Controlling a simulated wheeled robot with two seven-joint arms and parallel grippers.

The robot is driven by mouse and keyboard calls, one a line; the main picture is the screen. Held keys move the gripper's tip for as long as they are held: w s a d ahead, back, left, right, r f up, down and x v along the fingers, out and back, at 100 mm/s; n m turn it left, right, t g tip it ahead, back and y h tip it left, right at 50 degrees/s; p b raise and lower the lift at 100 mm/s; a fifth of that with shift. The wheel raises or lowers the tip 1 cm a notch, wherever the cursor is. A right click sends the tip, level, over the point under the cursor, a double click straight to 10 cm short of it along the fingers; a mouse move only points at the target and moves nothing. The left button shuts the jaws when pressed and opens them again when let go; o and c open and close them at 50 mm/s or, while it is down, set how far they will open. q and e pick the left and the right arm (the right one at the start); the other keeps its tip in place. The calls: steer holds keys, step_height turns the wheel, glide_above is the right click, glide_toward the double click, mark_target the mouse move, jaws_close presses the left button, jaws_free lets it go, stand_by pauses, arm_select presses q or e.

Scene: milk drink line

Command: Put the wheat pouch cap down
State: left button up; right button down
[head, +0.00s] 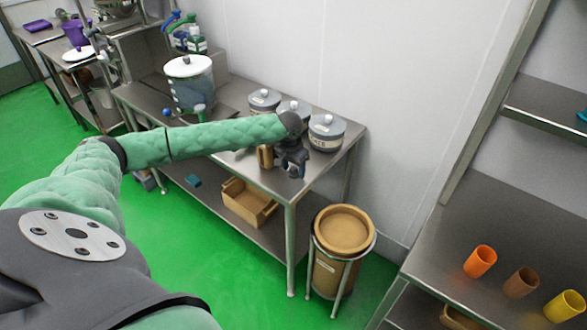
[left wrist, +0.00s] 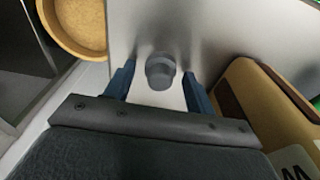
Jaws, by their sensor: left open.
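A small dark grey cap (left wrist: 160,72) stands on the steel table top, between the fingers of my left gripper (left wrist: 159,66) in the left wrist view. The fingers are open, with a gap on either side of the cap. In the head view my left gripper (head: 293,162) is low over the front right part of the steel table (head: 283,184), and I cannot make out the cap there. A tan pouch-like object (left wrist: 262,100) lies close to the right finger. It also shows in the head view (head: 265,157), left of the gripper. My right gripper is not in view.
Several grey lidded canisters (head: 327,132) stand behind the gripper along the wall. A large white-lidded container (head: 190,82) is farther left. A round brown bin (head: 343,232) stands past the table's right end. Orange, brown and yellow cups (head: 480,261) are on the right shelf.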

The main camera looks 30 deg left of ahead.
mark_target(291, 174)
arm_select(q)
steer(key=shift+r, duration=0.4)
step_height(291, 174, up, 11)
steer(key=s+b, duration=0.1)
steer(key=b, duration=0.2)
steer(key=shift+s, duration=0.2)
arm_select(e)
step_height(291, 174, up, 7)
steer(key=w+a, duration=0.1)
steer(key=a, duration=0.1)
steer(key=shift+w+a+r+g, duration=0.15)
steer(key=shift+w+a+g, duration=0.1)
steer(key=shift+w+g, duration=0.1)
arm_select(q)
steer(key=shift+r, duration=0.1)
